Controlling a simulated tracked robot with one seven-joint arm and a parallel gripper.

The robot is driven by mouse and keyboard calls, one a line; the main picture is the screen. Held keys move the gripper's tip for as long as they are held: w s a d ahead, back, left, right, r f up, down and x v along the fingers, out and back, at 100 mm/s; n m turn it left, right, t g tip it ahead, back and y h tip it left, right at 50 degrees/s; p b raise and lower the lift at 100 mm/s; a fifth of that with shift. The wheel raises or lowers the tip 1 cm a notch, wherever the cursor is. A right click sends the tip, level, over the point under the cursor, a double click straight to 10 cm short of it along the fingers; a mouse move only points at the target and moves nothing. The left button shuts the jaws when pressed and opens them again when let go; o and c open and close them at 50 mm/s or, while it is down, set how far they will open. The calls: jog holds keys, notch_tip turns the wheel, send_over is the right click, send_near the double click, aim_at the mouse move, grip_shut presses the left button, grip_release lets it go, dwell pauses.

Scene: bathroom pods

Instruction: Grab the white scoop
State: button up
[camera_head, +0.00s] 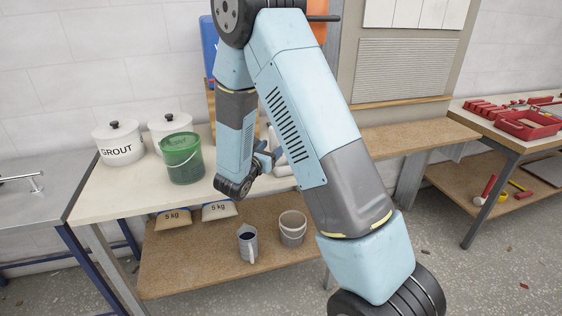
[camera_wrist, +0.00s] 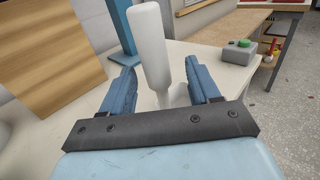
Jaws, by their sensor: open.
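In the wrist view a long white piece (camera_wrist: 150,42) stands nearly upright, wide above and narrowing to a thin neck below; I take it to be the white scoop, though its full shape is not clear. My gripper (camera_wrist: 161,70) is open, with one blue finger to each side of it and gaps between. Whether a smaller white piece (camera_wrist: 181,95) by the right finger belongs to it, I cannot tell. In the head view my gripper (camera_head: 268,158) is over the table, mostly behind my arm, and a bit of white (camera_head: 281,168) shows beside it.
A green bucket (camera_head: 181,158) and a white GROUT pot (camera_head: 119,145) stand on the table left of my gripper. The shelf below holds bags, a metal jug (camera_head: 247,243) and a pail (camera_head: 293,228). A wooden board (camera_wrist: 48,45) rises at left in the wrist view.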

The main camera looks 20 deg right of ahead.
jog(key=x, duration=0.4)
jog(key=shift+w, duration=0.3)
grip_shut()
dwell(0.3)
